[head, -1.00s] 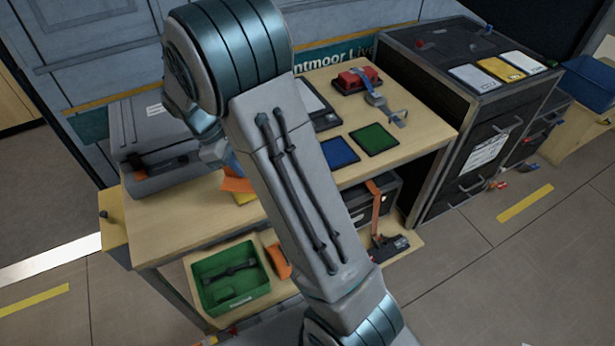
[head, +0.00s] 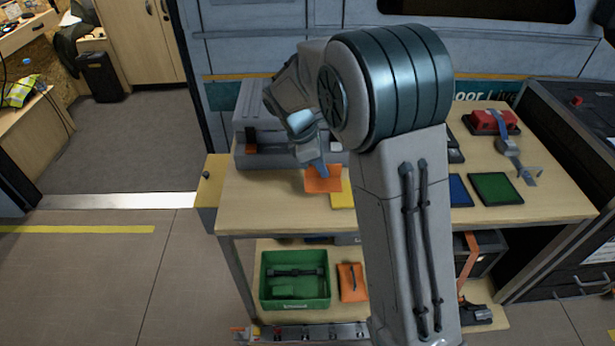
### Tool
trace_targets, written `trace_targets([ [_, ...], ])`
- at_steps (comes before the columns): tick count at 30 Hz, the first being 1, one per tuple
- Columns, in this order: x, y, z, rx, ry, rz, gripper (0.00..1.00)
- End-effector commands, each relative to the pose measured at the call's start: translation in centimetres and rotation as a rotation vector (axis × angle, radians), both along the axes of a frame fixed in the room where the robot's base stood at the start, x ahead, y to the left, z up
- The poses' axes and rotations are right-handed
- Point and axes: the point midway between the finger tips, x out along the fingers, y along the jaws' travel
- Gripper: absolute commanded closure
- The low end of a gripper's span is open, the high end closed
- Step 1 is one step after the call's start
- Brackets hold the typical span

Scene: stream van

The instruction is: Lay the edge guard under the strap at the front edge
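My gripper (head: 318,168) is low over the left half of the workbench top, its fingertips at the upper edge of a flat orange piece (head: 322,183). This piece may be the edge guard. I cannot tell whether the fingers grip it or only stand over it. A yellow piece (head: 342,201) lies just in front of it, partly behind my arm. An orange strap (head: 470,250) runs down the front of a black case (head: 488,252) on the lower shelf, right of my arm. My arm hides the case's left part.
A grey case (head: 248,128) stands at the back left of the bench (head: 270,215). A green bin (head: 295,305) and orange pouch (head: 352,283) sit below. Floor at left is clear.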

Motion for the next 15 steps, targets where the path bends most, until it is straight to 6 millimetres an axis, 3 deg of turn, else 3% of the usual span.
trace_targets([
  [6, 2.6, 3.0, -2.4, -0.001, 0.000, 0.001, 1.00],
  [15, 3.6, 4.2, -3.9, 0.000, 0.001, 0.000, 1.00],
])
